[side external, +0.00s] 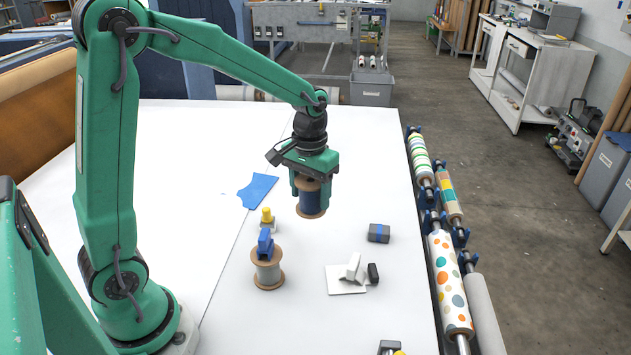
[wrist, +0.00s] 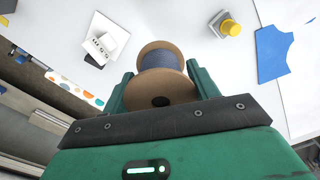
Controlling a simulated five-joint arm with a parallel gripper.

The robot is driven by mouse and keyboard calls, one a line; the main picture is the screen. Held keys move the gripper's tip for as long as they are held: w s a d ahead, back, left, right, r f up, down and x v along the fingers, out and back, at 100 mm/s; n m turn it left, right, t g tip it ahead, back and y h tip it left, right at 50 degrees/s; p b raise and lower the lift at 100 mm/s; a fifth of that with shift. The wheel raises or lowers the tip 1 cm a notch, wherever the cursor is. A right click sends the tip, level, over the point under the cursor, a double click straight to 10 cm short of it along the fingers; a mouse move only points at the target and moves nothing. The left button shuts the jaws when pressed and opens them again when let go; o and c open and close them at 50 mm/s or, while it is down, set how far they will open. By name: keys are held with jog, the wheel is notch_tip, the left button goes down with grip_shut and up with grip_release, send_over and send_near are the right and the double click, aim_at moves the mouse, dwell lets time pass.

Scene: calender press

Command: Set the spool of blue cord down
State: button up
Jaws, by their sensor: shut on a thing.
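The spool of blue cord (side external: 310,198) has tan flanges and dark blue windings. My gripper (side external: 311,184) is shut on it, with a green finger on each side. The spool is upright in the side view, over the white table (side external: 330,130); I cannot tell whether its lower flange touches the surface. In the wrist view the spool (wrist: 160,58) sits between the fingers of my gripper (wrist: 160,80), one flange facing the camera.
A blue scrap (side external: 257,190), a yellow-topped piece (side external: 267,216), a tan spool (side external: 267,272) with a blue item on top, a white stand (side external: 346,281), a black piece (side external: 373,273) and a dark block (side external: 379,233) surround it. Patterned rolls (side external: 450,280) line the right edge.

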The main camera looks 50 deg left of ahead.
jog(key=shift+s+a+f+n, duration=0.15)
jog(key=shift+a+f+n, duration=0.15)
jog(key=shift+f+n, duration=0.15)
jog(key=shift+a+f, duration=0.1)
send_over(289, 220)
notch_tip(289, 220, down, 7)
jog(key=shift+r, duration=0.1)
jog(key=shift+f, duration=2)
jog(key=shift+f, duration=0.1)
jog(key=o, duration=1.1)
